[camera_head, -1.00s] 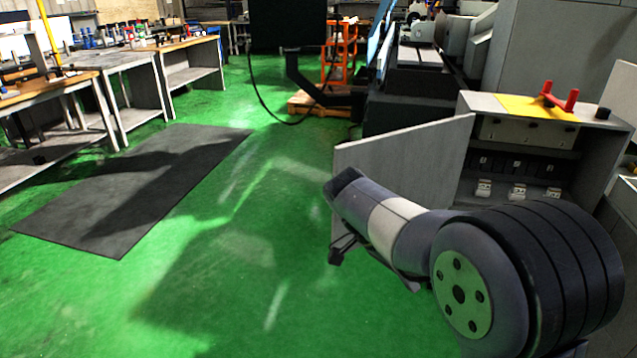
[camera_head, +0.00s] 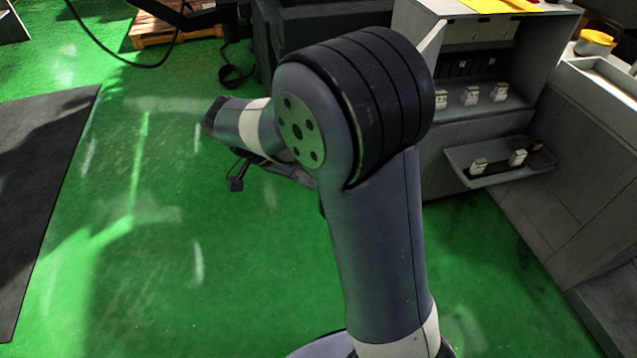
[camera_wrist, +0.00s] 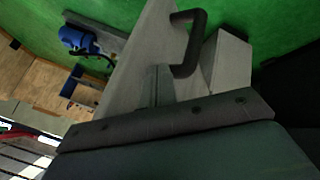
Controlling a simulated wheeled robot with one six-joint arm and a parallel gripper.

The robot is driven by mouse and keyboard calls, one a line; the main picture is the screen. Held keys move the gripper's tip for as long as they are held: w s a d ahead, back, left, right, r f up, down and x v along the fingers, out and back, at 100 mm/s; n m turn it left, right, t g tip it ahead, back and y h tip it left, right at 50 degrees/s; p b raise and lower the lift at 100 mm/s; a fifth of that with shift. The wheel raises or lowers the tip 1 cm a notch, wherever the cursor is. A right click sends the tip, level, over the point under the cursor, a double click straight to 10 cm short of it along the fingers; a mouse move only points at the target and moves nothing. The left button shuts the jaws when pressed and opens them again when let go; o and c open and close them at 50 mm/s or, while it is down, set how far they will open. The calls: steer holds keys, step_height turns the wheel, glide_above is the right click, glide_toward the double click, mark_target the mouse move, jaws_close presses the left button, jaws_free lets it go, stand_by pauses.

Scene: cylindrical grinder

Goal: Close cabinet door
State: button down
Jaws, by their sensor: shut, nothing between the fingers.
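The grey cabinet (camera_head: 520,70) stands at the upper right of the head view with its front open, showing shelves with small white parts. Its door (camera_head: 432,48) shows only as a narrow grey strip beside my arm; the arm hides most of it. In the wrist view, a grey door panel (camera_wrist: 135,65) with a black bar handle (camera_wrist: 188,42) lies close ahead. In the wrist view my gripper (camera_wrist: 156,82) is shut and empty, apart from the handle; contact with the panel cannot be told.
A shelf or drawer (camera_head: 500,165) with white parts sticks out low at the cabinet. A grey machine housing (camera_head: 590,130) with a yellow container (camera_head: 595,42) stands at right. A black mat (camera_head: 35,180) lies at left, a wooden pallet (camera_head: 170,28) behind. Green floor between is free.

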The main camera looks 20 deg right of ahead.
steer(key=s+d, duration=0.1)
steer(key=s+d+f, duration=0.1)
steer(key=s+d, duration=0.1)
steer(key=d, duration=0.1)
steer(key=shift+f, duration=0.3)
